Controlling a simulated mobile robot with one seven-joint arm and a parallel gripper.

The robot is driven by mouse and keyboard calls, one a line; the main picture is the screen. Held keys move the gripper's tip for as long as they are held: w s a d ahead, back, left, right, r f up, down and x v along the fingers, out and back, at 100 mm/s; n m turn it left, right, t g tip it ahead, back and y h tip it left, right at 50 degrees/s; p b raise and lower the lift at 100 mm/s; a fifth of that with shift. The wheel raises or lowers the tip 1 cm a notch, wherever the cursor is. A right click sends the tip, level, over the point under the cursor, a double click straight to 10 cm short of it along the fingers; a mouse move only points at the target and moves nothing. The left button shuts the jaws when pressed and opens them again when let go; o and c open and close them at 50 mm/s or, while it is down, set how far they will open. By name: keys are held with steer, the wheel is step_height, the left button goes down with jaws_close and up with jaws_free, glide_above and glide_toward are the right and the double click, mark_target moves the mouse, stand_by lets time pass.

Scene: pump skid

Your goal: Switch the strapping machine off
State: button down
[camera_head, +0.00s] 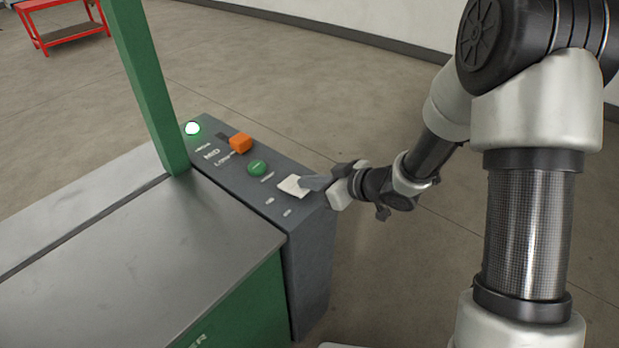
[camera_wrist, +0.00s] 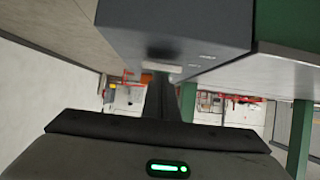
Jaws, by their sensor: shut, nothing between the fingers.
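The strapping machine (camera_head: 150,262) has a grey metal top, a green post and a dark control panel along its right edge. On the panel are a lit whitish-green lamp (camera_head: 192,128), an orange block-shaped control (camera_head: 240,143), a round green button (camera_head: 258,167) and a pale square piece (camera_head: 293,186). My gripper (camera_head: 306,184) is shut and empty, its tips at the right edge of the pale piece; I cannot tell whether they touch it. In the wrist view, the shut fingers (camera_wrist: 163,84) point at the pale piece (camera_wrist: 161,67), with the orange control (camera_wrist: 146,78) beyond.
The green post (camera_head: 150,90) rises beside the panel's far end. A red table (camera_head: 62,30) stands far off at the upper left. The concrete floor (camera_head: 330,95) is clear behind and right of the panel, up to a pale wall.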

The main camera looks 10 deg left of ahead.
steer(key=shift+f+b, duration=0.3)
steer(key=shift+b, duration=0.1)
steer(key=f+b, duration=0.1)
steer(key=b, duration=0.2)
steer(key=shift+s+d+f+t+y, duration=0.2)
steer(key=shift+d+f+t+y, duration=0.15)
steer(key=shift+f+t+y, duration=0.05)
steer(key=shift+r, duration=0.55)
steer(key=shift+a, duration=0.1)
steer(key=shift+r+p, duration=0.1)
steer(key=shift+p, duration=0.25)
steer(key=shift+r+p, duration=0.7)
steer(key=shift+r, duration=0.05)
steer(key=shift+r, duration=0.1)
